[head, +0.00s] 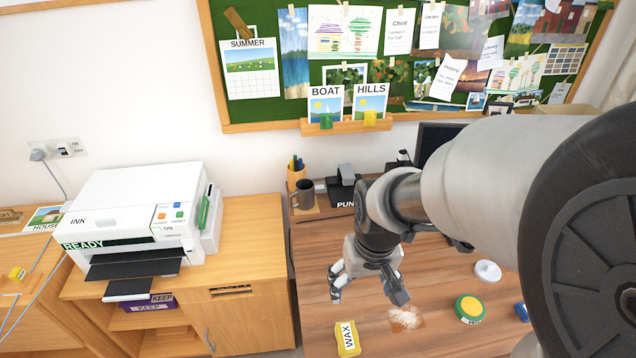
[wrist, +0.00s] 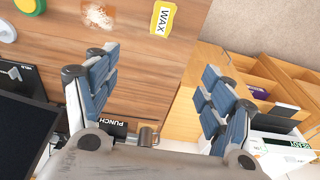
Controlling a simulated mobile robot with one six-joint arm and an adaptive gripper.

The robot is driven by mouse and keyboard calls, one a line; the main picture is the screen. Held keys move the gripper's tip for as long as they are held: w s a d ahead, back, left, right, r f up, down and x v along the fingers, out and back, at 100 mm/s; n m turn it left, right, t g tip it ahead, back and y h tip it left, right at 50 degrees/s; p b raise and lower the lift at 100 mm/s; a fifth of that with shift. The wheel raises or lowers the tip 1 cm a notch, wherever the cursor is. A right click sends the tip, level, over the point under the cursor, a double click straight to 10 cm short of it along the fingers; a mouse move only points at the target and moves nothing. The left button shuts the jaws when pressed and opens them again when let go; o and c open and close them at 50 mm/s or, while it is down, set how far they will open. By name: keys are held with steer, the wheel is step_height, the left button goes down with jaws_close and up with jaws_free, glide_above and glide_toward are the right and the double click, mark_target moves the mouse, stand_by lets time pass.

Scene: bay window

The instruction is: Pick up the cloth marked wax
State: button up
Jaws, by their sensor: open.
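The cloth marked WAX (head: 348,338) is a yellow piece with a white label. It lies on the wooden desk (head: 440,338) near its left front edge. In the wrist view the cloth (wrist: 163,18) shows at the top, beyond my fingertips and between them from left to right. My gripper (head: 368,290) is open and empty above the desk, behind the cloth in the head view. In the wrist view my gripper's blue-padded fingers (wrist: 155,80) stand wide apart with nothing between them.
A pale powdery patch (head: 406,317) lies right of the cloth. A round green-and-yellow tin (head: 469,308) and a white round object (head: 487,271) stand farther right. A mug (head: 303,194) and a black punch (head: 342,188) stand at the back. A printer (head: 140,220) sits on the left cabinet.

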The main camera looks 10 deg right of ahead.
step_height(320, 180, down, 11)
steer(key=w+g, duration=0.2)
steer(key=w, duration=0.1)
steer(key=b, duration=0.4)
glide_above(348, 336)
step_height(348, 336, down, 11)
steer(key=shift+w+d+f, duration=0.1)
steer(key=shift+f+b, duration=1.25)
steer(key=shift+f, duration=1.95)
steer(key=shift+r, duration=0.1)
steer(key=shift+c, duration=0.2)
steer(key=c, duration=1.1)
steer(key=shift+r, duration=0.1)
